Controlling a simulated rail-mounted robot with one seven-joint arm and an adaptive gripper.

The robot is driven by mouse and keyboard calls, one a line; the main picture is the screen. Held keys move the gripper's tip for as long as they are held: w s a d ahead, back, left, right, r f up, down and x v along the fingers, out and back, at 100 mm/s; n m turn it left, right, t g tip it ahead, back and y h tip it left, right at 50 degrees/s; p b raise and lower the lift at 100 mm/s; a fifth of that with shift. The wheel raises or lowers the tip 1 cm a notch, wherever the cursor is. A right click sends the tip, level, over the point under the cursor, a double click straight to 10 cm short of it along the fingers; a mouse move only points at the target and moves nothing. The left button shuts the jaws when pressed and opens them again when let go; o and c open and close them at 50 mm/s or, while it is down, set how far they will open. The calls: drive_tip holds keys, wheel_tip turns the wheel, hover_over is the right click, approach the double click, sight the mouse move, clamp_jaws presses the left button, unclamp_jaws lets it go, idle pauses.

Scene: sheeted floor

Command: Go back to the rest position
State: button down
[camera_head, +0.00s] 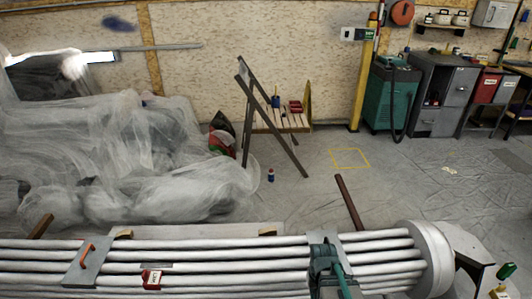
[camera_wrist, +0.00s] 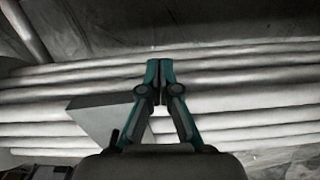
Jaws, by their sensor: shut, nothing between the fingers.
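My gripper (camera_wrist: 160,68) shows in the wrist view with its two teal-tipped fingers together and nothing between them. Behind it runs a bundle of pale grey pipes (camera_wrist: 235,104). In the head view the same kind of pipes (camera_head: 210,268) lie across the bottom. A teal and dark part (camera_head: 325,262) shows over the pipes at the bottom right of centre in the head view; I cannot tell whether it is my gripper. In the wrist view a grey plate (camera_wrist: 98,116) lies over the pipes, left of my fingers.
A plate with an orange handle (camera_head: 87,255) and a small red box (camera_head: 151,279) are on the pipes. Plastic-covered heaps (camera_head: 120,150) fill the left. The sheeted floor at mid-right is mostly clear.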

drive_tip(key=s+f+g, duration=0.2)
drive_tip(key=s+f, duration=0.3)
drive_tip(key=s, duration=0.4)
drive_tip(key=s+f+g, duration=0.2)
drive_tip(key=s+f, duration=0.3)
drive_tip(key=s, duration=0.4)
drive_tip(key=s+f+g+p, duration=0.1)
drive_tip(key=s+f+g, duration=0.1)
drive_tip(key=s+f, duration=0.4)
drive_tip(key=s, duration=0.4)
drive_tip(key=shift+g, duration=0.3)
